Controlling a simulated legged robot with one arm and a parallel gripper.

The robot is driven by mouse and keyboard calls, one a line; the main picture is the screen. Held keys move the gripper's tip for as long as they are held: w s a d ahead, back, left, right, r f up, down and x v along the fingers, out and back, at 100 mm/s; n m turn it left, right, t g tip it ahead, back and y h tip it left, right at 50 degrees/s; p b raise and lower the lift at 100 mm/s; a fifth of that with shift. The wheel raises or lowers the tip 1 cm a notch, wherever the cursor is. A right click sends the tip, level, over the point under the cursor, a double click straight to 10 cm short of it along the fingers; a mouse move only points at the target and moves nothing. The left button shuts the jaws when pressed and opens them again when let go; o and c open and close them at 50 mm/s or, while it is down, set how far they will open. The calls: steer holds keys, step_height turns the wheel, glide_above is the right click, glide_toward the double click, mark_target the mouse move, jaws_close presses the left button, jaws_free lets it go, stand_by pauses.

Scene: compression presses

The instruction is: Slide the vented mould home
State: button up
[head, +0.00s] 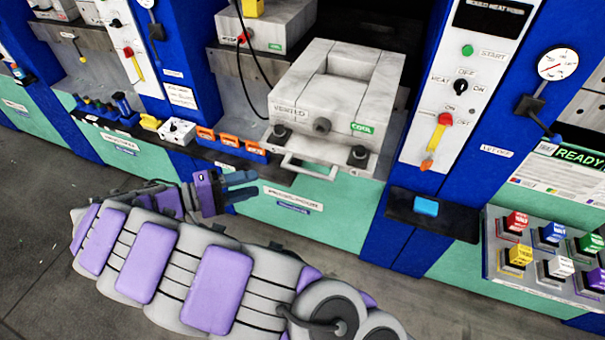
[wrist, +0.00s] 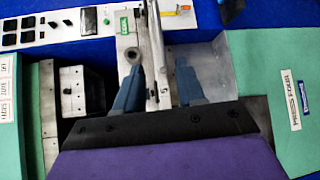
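The vented mould (head: 318,97) is a pale grey metal block marked VENTED, with a green COOL tag. It sits at the mouth of its press bay, its front at the bay's front edge. A pale bar handle (head: 322,168) juts from its front, below a round knob. My gripper (head: 254,185) is open and empty, left of the handle and slightly lower in the head view. In the wrist view my gripper's blue fingers (wrist: 158,65) are spread, with a pale bar between them in the picture. I cannot tell whether it lies between them in depth.
A control column (head: 458,90) with switches and a red-yellow lever stands right of the mould. Orange clips (head: 229,140) line the ledge at left. Floor is clear in front.

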mark_target(305, 172)
steer(key=x, duration=1.4)
steer(key=shift+w+d, duration=0.1)
steer(key=shift+d, duration=0.25)
steer(key=shift+c, duration=0.2)
jaws_close()
steer(key=shift+f, duration=0.1)
